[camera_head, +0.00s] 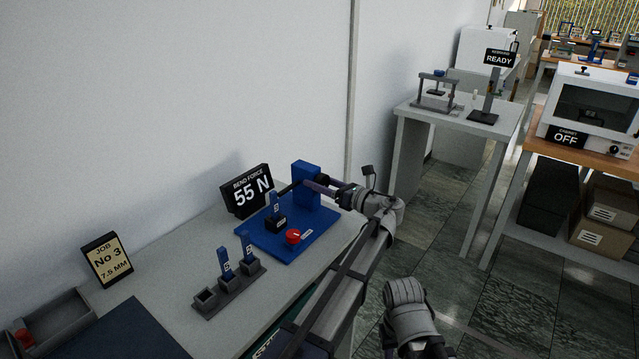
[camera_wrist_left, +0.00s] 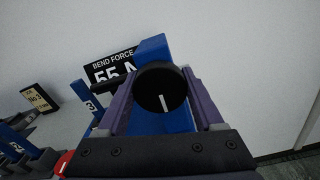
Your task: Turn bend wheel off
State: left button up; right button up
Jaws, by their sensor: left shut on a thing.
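The bend wheel (camera_wrist_left: 160,88) is a round black knob with a white line pointing down, in the left wrist view. It sits on the side of the blue upright block (camera_head: 306,178) of the bend press. My left gripper (camera_head: 309,186) is at the block, with its purple fingers on either side of the wheel, shut on it. In the head view the fingers hide most of the wheel. The force display (camera_head: 248,191) reads "BEND FORCE 55 N". A blue strip (camera_head: 275,204) stands in a black holder on the blue base. My right gripper is not in view.
A red button (camera_head: 293,236) is on the blue base. A grey rack (camera_head: 229,290) with blue strips stands in front. A job sign (camera_head: 106,260) reads "No 3, 7.5 MM". A grey bin (camera_head: 75,318) is at the left. The white wall is close behind.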

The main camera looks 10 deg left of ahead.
pick_arm(q)
jog(key=c, duration=0.6)
jog(key=n, duration=0.5)
jog(key=shift+n, duration=0.4)
jog(key=shift+c, duration=0.2)
jog(key=o, duration=1.4)
